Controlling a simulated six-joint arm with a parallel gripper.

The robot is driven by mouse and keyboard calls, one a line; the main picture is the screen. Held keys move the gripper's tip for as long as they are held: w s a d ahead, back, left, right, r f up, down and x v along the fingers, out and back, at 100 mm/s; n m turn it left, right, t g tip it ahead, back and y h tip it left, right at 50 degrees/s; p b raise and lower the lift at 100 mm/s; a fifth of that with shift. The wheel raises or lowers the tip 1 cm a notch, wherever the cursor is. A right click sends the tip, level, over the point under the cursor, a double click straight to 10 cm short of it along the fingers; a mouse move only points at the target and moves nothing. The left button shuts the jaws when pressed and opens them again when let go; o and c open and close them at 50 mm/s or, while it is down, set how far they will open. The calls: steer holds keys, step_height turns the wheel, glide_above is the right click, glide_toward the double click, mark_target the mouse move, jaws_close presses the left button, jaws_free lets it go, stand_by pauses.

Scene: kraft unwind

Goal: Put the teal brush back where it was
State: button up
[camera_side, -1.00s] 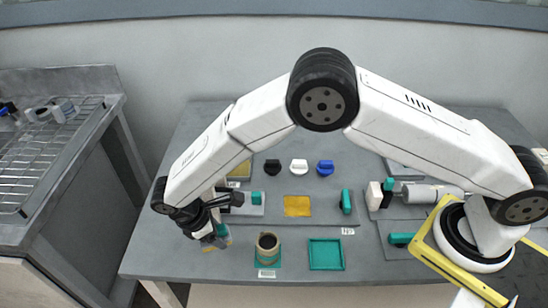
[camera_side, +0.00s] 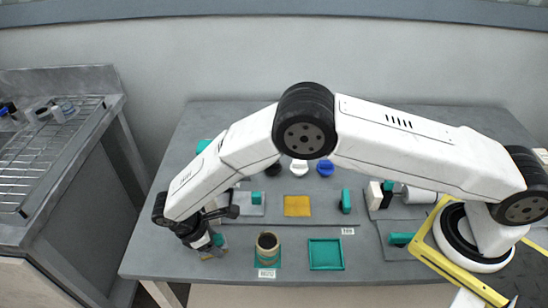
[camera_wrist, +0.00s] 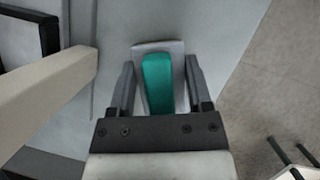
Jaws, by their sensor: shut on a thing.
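The teal brush (camera_wrist: 158,85) has a teal handle on a pale grey base and sits between my gripper's two dark fingers in the wrist view. My gripper (camera_wrist: 160,72) is shut on it. In the side view my gripper (camera_side: 214,242) points down at the front left corner of the table, left of the mug. Only a bit of teal shows there, beside the fingers, and a small grey-tan patch (camera_side: 212,254) lies just below. I cannot tell whether the brush touches the table.
A dark-filled mug (camera_side: 268,242) stands on a labelled teal mat, with a teal tray (camera_side: 326,266) to its right. A yellow cloth (camera_side: 297,206) lies behind. White (camera_side: 299,166) and blue (camera_side: 325,168) knobs stand farther back. A beige bar (camera_wrist: 45,100) is close on the left; the table edge is close on the right.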

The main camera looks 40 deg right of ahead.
steer(key=shift+f, duration=0.1)
steer(key=o, duration=1.1)
steer(key=v, duration=1.2)
steer(key=shift+w, duration=0.1)
